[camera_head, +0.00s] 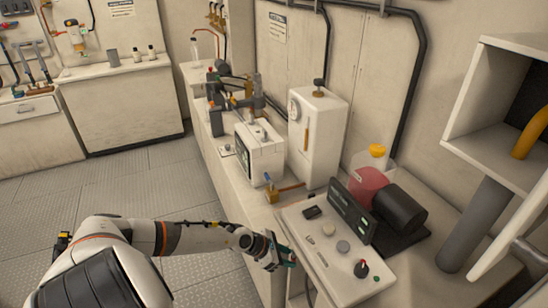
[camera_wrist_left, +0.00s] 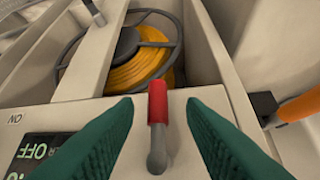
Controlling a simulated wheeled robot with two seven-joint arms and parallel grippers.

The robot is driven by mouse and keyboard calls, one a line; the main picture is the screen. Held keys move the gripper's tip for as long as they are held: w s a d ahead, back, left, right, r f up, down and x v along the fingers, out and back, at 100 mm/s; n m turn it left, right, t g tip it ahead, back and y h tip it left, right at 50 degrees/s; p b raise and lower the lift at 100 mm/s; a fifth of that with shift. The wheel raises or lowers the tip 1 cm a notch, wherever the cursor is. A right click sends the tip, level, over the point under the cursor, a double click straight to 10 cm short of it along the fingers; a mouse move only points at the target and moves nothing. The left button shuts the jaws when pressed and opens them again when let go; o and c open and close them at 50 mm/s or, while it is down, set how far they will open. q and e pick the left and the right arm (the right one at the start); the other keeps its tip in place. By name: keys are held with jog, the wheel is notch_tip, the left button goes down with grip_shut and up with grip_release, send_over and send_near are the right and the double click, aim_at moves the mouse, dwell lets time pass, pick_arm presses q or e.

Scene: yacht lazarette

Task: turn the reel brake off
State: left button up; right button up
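A short lever with a red tip (camera_wrist_left: 157,92) and a grey metal arm stands on a pale panel in the left wrist view. Behind it a reel (camera_wrist_left: 140,52) wound with orange-yellow hose sits in a recess. My left gripper (camera_head: 284,250) is beside the front left edge of the pale control console (camera_head: 322,270) in the head view. Its green fingers are open in the left wrist view, one on each side of the lever, with gaps showing. The lever and reel cannot be made out in the head view. My right gripper is out of view.
Floor at left is clear.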

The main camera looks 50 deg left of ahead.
pick_arm(q)
jog(key=v, duration=1)
jog(key=shift+r+b, duration=0.15)
jog(key=shift+b, duration=0.2)
jog(key=shift+s, duration=0.15)
